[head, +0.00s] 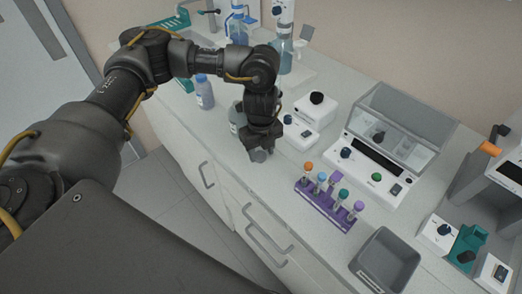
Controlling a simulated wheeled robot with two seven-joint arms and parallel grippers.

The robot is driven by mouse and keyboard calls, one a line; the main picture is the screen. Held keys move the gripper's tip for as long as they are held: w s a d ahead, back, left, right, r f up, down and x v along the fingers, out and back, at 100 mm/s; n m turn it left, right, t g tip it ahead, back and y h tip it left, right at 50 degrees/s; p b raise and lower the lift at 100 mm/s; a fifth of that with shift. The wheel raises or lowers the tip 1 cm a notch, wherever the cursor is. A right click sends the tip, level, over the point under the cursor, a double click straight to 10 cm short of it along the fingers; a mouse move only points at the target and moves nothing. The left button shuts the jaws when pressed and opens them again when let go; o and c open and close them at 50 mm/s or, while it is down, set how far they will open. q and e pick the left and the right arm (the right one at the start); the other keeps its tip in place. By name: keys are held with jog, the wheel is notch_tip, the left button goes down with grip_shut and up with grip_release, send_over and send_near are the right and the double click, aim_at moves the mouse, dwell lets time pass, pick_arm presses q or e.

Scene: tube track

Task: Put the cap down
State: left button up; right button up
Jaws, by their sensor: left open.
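My left gripper (262,146) points down over the front part of the counter. It is open. A small grey-blue round piece, which looks like the cap (259,156), shows right at its fingertips, low at the counter surface. The fingers hide part of it, and I cannot tell whether they touch it. A grey bottle (234,119) stands just behind and left of the gripper, partly hidden by it; its top is not clear. My right gripper is not in view.
A purple rack (325,205) of tubes with coloured caps stands right of the gripper. A grey bin (385,262) is at the front right. A white device with a black knob (316,98) and a clear-lidded machine (390,150) stand behind. A blue bottle (204,92) stands left.

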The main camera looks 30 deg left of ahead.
aim_at(259, 154)
pick_arm(q)
jog(key=shift+s+a+f, duration=0.15)
jog(key=shift+s+f, duration=0.45)
jog(key=shift+f, duration=0.05)
jog(key=shift+r, duration=0.2)
notch_tip(259, 154, up, 13)
jog(key=shift+w+r+b, duration=0.15)
jog(key=shift+w+b, duration=0.15)
jog(key=shift+b, duration=0.05)
jog(key=shift+a, duration=0.15)
